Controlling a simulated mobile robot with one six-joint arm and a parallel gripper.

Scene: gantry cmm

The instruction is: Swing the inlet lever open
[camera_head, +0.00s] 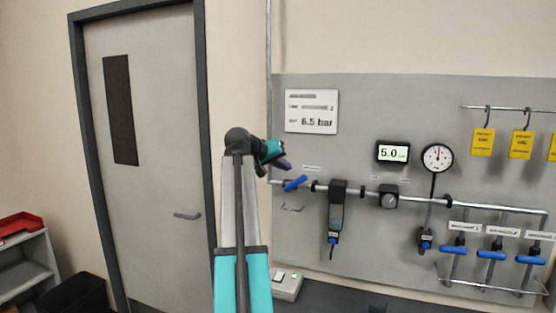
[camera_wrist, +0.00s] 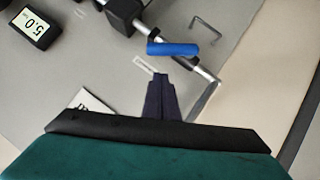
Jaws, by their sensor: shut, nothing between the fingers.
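The inlet lever (camera_head: 295,184) is a blue handle on the metal pipe at the left end of the grey panel. It sits at a slant to the pipe. In the wrist view the blue lever (camera_wrist: 172,49) lies across the pipe, just beyond my fingertips. My gripper (camera_head: 284,164) is up and slightly left of the lever in the head view, close to the panel. In the wrist view my gripper (camera_wrist: 160,76) has its dark fingers together with nothing between them. A gap shows between the fingertips and the lever in the picture; exact depth is unclear.
A dark filter unit (camera_head: 337,205), a regulator (camera_head: 388,197) and a gauge (camera_head: 437,158) sit along the pipe to the right. Several other blue levers (camera_head: 491,255) are at lower right. A small wire bracket (camera_head: 291,208) is below the inlet lever. A door (camera_head: 150,150) stands left.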

